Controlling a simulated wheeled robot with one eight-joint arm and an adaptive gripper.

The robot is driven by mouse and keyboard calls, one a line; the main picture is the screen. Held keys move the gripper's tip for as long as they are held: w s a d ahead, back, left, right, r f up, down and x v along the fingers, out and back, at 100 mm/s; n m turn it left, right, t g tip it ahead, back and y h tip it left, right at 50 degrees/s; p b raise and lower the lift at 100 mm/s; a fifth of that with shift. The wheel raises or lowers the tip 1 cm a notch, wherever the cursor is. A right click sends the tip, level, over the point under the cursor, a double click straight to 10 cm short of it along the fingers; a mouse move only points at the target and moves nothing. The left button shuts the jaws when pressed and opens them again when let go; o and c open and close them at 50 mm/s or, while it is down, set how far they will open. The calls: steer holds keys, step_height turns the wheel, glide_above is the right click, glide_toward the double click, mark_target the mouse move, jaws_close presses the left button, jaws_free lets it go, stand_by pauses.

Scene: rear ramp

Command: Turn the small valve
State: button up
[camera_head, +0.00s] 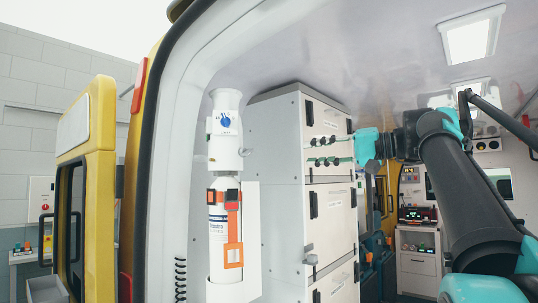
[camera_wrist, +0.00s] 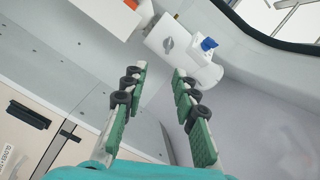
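A small blue valve knob (camera_head: 226,119) sits on the white fitting (camera_head: 225,155) above a white cylinder (camera_head: 216,240). My gripper (camera_head: 309,155) is to the right of the fitting, in front of the tall cabinet. In the wrist view my gripper (camera_wrist: 158,77) is open and empty. Its two green-padded fingers point toward the fitting, with the knob beyond the right fingertip. No contact shows.
The white cabinet (camera_head: 280,175) with drawers and black latches stands right of the cylinder. Orange straps (camera_head: 232,235) hold the cylinder to a white bracket. The vehicle's door frame (camera_head: 168,150) and open yellow door (camera_head: 98,190) are on the left. Free space lies between gripper and fitting.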

steer(key=r, duration=0.1)
glide_toward(252, 151)
steer(key=x, duration=0.8)
steer(key=shift+w+a, duration=0.15)
steer(key=shift+a, duration=0.15)
steer(key=shift+c, duration=0.2)
jaws_close()
